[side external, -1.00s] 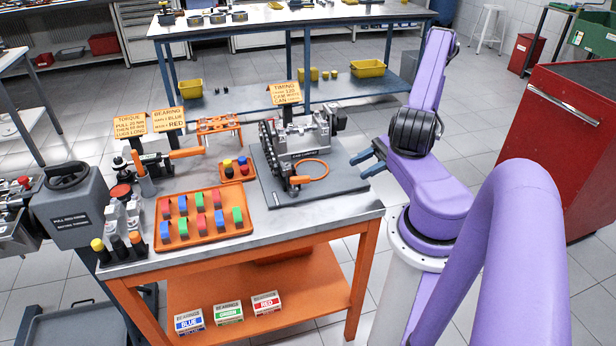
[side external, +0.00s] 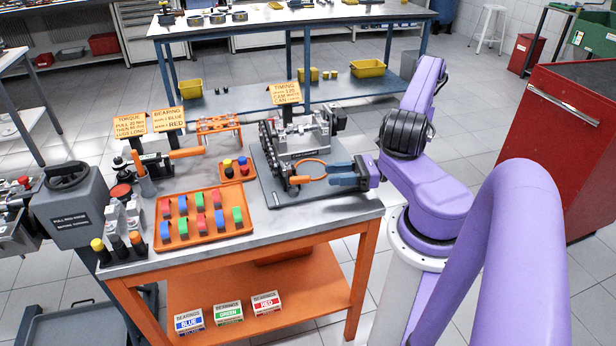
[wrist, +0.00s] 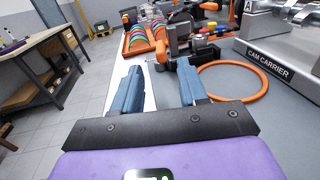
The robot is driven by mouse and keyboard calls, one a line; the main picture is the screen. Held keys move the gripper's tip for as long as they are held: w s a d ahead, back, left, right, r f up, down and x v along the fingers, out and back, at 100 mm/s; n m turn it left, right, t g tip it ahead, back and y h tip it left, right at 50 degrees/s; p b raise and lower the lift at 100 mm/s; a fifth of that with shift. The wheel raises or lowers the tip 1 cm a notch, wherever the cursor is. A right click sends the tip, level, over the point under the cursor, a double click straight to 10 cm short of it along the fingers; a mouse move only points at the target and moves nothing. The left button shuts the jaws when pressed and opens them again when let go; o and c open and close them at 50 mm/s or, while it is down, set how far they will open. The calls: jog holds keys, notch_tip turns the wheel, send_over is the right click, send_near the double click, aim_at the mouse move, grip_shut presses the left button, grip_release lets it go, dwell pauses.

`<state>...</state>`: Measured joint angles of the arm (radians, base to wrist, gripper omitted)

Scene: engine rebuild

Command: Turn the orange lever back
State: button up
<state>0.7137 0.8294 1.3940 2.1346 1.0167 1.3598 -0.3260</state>
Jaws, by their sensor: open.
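The orange lever (side external: 299,180) is a short orange piece at a dark upright part, at the front left of the cam fixture (side external: 305,137). In the wrist view the orange lever (wrist: 160,50) stands just beyond the gap between my fingertips. An orange ring (side external: 325,165) lies flat beside it; the ring (wrist: 262,92) is right of my right finger in the wrist view. My gripper (side external: 330,174) is open, low over the grey plate, its blue fingers pointing left toward the lever. I see nothing held between them. Whether a fingertip touches the ring or lever I cannot tell.
The CAM CARRIER block (wrist: 283,62) stands close on the right in the wrist view. A small orange tray of coloured pegs (side external: 237,172) and a larger tray of coloured blocks (side external: 168,242) lie left of the fixture.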

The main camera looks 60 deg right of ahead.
aim_at(308, 176)
jog(key=x, duration=0.8)
grip_shut()
